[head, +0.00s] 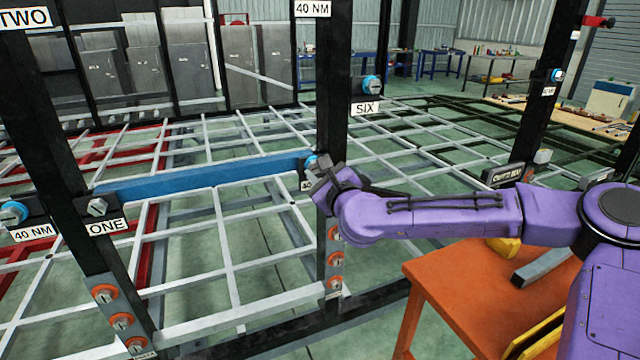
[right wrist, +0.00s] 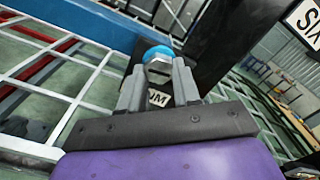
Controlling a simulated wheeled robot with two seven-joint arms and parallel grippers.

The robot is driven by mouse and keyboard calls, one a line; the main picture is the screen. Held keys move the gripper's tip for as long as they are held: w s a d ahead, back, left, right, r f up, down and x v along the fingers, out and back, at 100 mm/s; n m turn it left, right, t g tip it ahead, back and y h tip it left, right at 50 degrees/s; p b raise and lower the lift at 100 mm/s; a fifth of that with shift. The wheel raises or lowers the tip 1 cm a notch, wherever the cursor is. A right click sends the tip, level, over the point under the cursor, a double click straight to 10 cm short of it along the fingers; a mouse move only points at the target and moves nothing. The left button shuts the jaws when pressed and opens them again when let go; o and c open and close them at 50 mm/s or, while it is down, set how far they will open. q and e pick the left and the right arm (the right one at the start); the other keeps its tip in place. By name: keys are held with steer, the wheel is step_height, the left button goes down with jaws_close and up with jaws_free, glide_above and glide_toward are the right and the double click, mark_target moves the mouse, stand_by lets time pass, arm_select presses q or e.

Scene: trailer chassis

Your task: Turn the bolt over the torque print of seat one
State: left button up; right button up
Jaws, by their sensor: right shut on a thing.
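The blue bar (head: 205,179) runs between two black posts. Its left end has a grey hex bolt (head: 97,207) above the plate "ONE" (head: 106,226). At its right end, on the middle post, sits a bolt with a blue collar (head: 311,161), over a print partly hidden by my gripper. My right gripper (head: 318,176) is at this bolt. In the right wrist view its two fingers (right wrist: 160,72) are shut on the bolt head (right wrist: 159,60), and a print ending in "NM" (right wrist: 158,99) shows behind them. My left gripper is not in view.
Another blue-collared bolt (head: 13,213) sits over a "40 NM" print (head: 32,232) at far left. A bolt (head: 371,84) sits above "SIX" (head: 365,109). Orange-ringed bolts (head: 122,322) line the lower posts. An orange table (head: 460,290) stands beneath my right arm.

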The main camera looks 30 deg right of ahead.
steer(key=m+b, duration=0.3)
steer(key=b, duration=0.1)
steer(key=m+b, duration=0.4)
steer(key=f+m+b, duration=0.1)
steer(key=m+b, duration=0.2)
steer(key=b, duration=0.1)
steer(key=shift+a+m+b, duration=0.25)
steer(key=shift+m+b, duration=0.05)
steer(key=shift+b, duration=0.05)
steer(key=shift+r+m+b, duration=0.1)
steer(key=shift+m+b, duration=0.7)
steer(key=shift+b, duration=0.2)
steer(key=shift+r+m+b, duration=0.2)
steer(key=shift+m+b, duration=0.25)
steer(key=shift+m, duration=0.05)
steer(key=shift+r, duration=0.1)
steer(key=o, duration=1)
steer(key=shift+o, duration=0.3)
steer(key=shift+s+r, duration=0.1)
